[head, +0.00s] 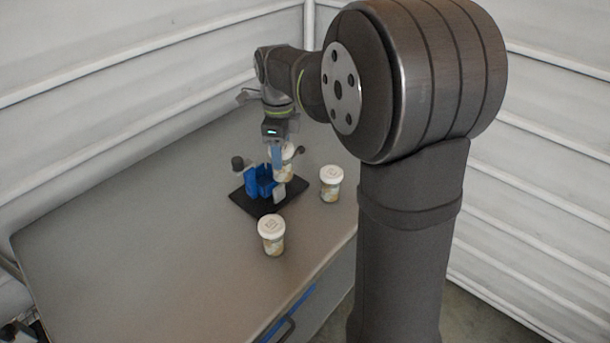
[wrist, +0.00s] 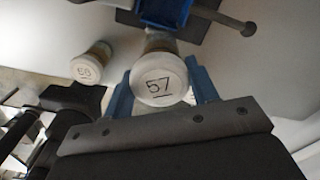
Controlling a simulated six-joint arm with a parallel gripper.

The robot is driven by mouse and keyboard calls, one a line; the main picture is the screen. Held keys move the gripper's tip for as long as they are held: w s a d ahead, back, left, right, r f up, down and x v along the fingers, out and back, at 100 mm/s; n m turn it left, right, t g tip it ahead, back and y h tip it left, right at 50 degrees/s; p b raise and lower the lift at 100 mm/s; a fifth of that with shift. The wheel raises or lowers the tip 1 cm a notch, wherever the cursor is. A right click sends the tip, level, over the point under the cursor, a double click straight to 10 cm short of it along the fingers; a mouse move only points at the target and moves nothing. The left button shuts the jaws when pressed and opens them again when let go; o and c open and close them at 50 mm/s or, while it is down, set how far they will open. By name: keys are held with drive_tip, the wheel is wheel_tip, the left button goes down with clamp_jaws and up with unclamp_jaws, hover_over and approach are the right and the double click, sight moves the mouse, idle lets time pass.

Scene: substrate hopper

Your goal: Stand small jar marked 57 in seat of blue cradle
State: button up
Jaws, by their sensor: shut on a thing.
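The jar marked 57 (wrist: 158,80) has a white lid with its number facing the wrist camera. My gripper (wrist: 163,92) is shut on it, one blue finger on each side. In the head view the held jar (head: 287,166) is partly hidden by my gripper (head: 278,160), just right of the blue cradle (head: 258,183). The cradle stands on a black plate (head: 258,208), and part of it shows at the top of the wrist view (wrist: 178,13), ahead of the jar. The jar looks above the plate and apart from the seat, which is mostly hidden.
Two other white-lidded jars stand on the grey table (head: 130,235): one right of the plate (head: 331,184), one in front of it (head: 271,238). A dark knob (head: 237,163) is left of the cradle. A rod with a round end (wrist: 249,27) juts near the cradle. The table's left is clear.

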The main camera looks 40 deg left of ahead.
drive_tip(key=a+r+n, duration=0.3)
drive_tip(key=a, duration=0.3)
drive_tip(key=shift+s+a+f, duration=0.1)
drive_tip(key=shift+s+f, duration=0.1)
drive_tip(key=shift+f, duration=1.85)
drive_tip(key=shift+s+a+f, duration=0.1)
drive_tip(key=shift+s+f, duration=0.05)
drive_tip(key=shift+f, duration=1.9)
drive_tip(key=shift+f, duration=0.3)
drive_tip(key=o, duration=0.9)
drive_tip(key=shift+d, duration=0.1)
drive_tip(key=shift+r, duration=0.1)
wheel_tip(320, 180, up, 7)
drive_tip(key=shift+r, duration=0.15)
